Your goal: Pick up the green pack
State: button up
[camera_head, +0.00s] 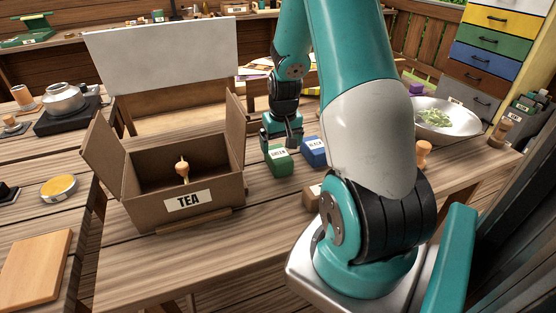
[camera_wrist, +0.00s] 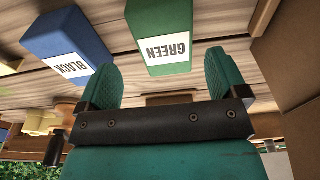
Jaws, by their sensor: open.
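The green pack (camera_head: 279,162) stands on the wooden table, right of the cardboard box and beside a blue pack. In the wrist view the green pack (camera_wrist: 160,28), with a white label reading GREEN, lies beyond the fingertips, roughly between their lines. The blue pack (camera_head: 314,151) with a BLACK label also shows in the wrist view (camera_wrist: 62,42), left of the green one. My gripper (camera_head: 282,143) is just behind and above the green pack in the head view. In the wrist view its two fingers (camera_wrist: 162,80) are apart with nothing between them.
The open cardboard box labelled TEA (camera_head: 205,195) stands left of the packs, with a small wooden-handled tool inside. A brown pack (camera_head: 312,197) is partly hidden by my arm. A metal pan (camera_head: 446,120) with green leaves is at right.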

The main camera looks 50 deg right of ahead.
aim_at(278, 154)
jog(key=f, duration=0.4)
jog(key=shift+w+a+f+p, duration=0.15)
jog(key=shift+w+a+p, duration=0.1)
jog(key=shift+p, duration=0.1)
jog(key=shift+f, duration=0.5)
jog(key=c, duration=1)
jog(key=shift+c, duration=0.2)
jog(key=shift+w+d+r, duration=0.1)
jog(key=shift+r, duration=0.05)
